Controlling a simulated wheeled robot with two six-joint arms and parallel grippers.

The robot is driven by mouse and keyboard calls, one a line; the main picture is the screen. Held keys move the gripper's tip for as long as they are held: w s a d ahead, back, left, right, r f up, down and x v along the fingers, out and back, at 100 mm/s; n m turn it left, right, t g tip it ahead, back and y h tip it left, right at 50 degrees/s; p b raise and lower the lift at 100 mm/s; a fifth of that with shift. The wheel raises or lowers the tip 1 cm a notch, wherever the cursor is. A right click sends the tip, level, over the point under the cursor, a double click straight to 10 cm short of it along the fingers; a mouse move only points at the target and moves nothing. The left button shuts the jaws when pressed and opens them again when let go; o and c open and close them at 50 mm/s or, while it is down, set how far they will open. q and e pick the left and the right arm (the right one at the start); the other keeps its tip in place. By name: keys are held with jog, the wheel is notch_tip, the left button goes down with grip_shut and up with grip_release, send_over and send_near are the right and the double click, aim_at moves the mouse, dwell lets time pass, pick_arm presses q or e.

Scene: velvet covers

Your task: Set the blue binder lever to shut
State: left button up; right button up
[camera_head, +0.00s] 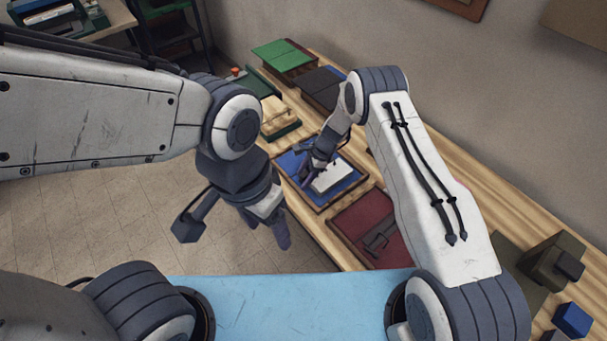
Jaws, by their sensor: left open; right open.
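The blue binder (344,186) lies on the wooden bench near the middle of the view, with a white block or sheet (331,175) on it. My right gripper (307,163) reaches down over the binder's left part, its fingers apart. I cannot tell whether it touches the binder. The binder's lever is not distinct; the gripper covers part of that area. My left gripper (235,234) is open and empty, held above the floor in front of the bench, left of the binder.
A red binder (352,217) with a dark fitting lies nearer on the bench. Behind the blue one are a cream item (278,112), a dark blue cover (318,84) and a green cover (279,53). A small blue block (572,319) lies bottom right.

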jog(key=shift+a+f, duration=0.1)
jog(key=shift+f, duration=0.05)
grip_shut()
jog(key=shift+s+f, duration=0.2)
jog(key=shift+s, duration=0.1)
dwell(1.0)
grip_release()
jog(key=shift+w, duration=0.15)
jog(key=shift+r, duration=0.1)
jog(key=shift+w+r, duration=0.1)
